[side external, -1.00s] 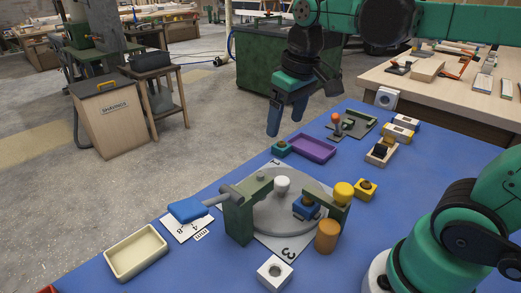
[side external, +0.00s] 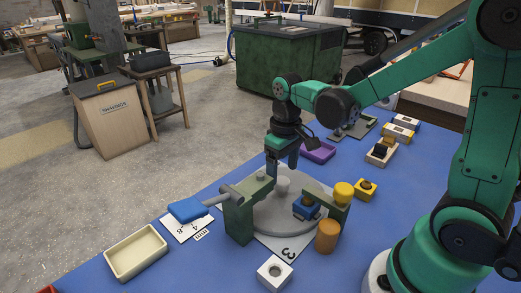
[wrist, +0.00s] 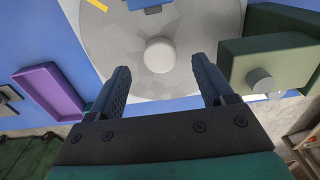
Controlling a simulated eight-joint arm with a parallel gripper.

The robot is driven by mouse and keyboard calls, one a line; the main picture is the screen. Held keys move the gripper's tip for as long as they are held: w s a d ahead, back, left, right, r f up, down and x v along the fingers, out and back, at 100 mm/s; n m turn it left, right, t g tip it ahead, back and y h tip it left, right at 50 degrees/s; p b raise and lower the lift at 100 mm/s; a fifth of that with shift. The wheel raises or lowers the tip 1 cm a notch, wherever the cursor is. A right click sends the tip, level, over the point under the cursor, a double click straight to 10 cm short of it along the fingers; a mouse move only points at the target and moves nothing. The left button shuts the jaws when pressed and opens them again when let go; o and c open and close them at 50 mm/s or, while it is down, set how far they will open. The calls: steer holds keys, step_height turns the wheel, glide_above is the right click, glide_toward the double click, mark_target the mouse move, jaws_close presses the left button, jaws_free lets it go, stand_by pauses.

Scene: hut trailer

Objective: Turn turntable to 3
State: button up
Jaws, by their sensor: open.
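The grey turntable (side external: 305,187) is a round disc lying on a white numbered card (side external: 287,250); the number 3 shows at its front edge. A white round knob (side external: 283,185) stands on the disc; it also shows in the wrist view (wrist: 159,55). A blue block with a dark top (side external: 305,207) sits on the disc. My gripper (side external: 282,168) points down at the back edge of the disc, just behind the knob. In the wrist view my gripper (wrist: 163,83) is open, with the knob ahead of and between its fingertips, apart from them.
A purple tray (side external: 318,153) lies behind, a cream tray (side external: 136,251) at front left.

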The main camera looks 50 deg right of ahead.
mark_target(281, 190)
steer(key=shift+f, duration=1.35)
steer(key=shift+c, duration=0.2)
jaws_close()
